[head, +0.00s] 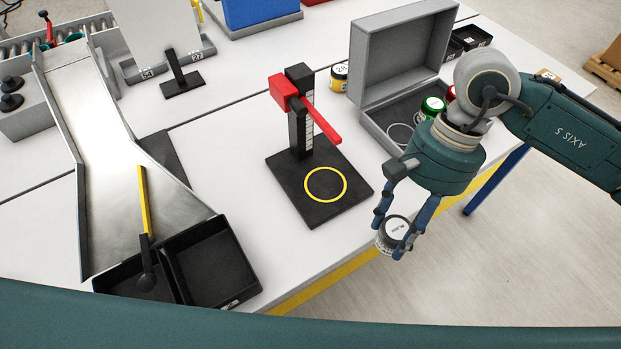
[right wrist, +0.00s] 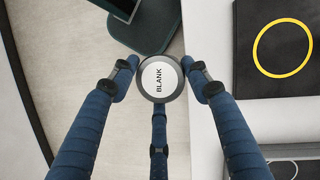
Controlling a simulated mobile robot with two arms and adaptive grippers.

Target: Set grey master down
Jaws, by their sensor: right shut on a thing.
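The grey master (head: 393,235) is a short grey cylinder with a white top label; in the right wrist view the master (right wrist: 160,79) reads "BLANK". My right gripper (head: 396,238) is shut on it, with blue fingers around its side. It is held in the air beyond the table's front edge, to the right of the black gauge stand (head: 315,205) with its yellow ring. The open grey case (head: 365,125) is behind the gripper. It holds a green-topped master (head: 433,104), a partly hidden red one (head: 449,93) and an empty round recess (head: 400,137). My left gripper is not in view.
The stand has a black post with a red lever (head: 318,122). A yellow jar (head: 339,77) stands behind it, left of the case. A metal chute (head: 130,190) and black bins (head: 215,265) are at the left. White table is bare around the stand.

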